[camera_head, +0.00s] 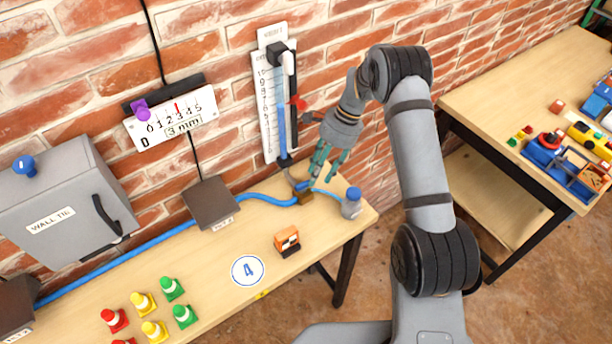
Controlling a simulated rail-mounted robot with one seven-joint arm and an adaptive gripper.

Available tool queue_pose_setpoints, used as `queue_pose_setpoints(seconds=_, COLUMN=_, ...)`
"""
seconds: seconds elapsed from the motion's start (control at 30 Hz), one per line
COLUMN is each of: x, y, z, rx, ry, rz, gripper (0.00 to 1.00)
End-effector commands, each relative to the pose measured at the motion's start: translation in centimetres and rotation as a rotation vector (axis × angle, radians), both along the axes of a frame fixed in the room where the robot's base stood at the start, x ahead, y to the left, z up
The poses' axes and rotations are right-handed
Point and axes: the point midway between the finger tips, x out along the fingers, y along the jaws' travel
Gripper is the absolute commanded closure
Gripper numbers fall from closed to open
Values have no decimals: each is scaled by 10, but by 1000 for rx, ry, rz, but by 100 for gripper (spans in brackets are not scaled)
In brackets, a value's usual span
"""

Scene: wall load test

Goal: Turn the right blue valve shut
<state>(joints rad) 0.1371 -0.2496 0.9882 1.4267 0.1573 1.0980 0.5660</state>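The right blue valve (352,203) is a grey body with a blue top, standing at the right end of the near table where the blue hose ends. My gripper (324,175) has teal fingers pointing down, above and to the left of this valve, over the hose and a small brown block. The fingers look spread, with nothing seen between them. They appear apart from the valve. Another blue knob (24,165) sits on the grey wall box at the far left. The exact height of the fingers above the hose is hard to tell.
A tall gauge (270,110) with a red pointer is on the brick wall behind my gripper. An orange-and-black block (287,241) and several coloured cones (152,305) stand on the table (215,262). Another table (490,95) with toys is at right.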

Motion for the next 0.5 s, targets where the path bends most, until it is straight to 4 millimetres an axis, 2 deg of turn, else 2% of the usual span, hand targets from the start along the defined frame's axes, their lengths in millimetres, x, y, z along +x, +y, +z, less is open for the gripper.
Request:
queue_pose_setpoints(seconds=0.1, x=-11, y=19, z=3, rx=-1, ry=1, rz=-1, gripper=62)
queue_pose_setpoints(seconds=0.23, x=-20, y=34, z=2, rx=-2, ry=1, rz=-1, gripper=62)
queue_pose_setpoints(seconds=0.5, x=-21, y=36, z=-11, rx=-1, ry=0, rz=-4, gripper=62)
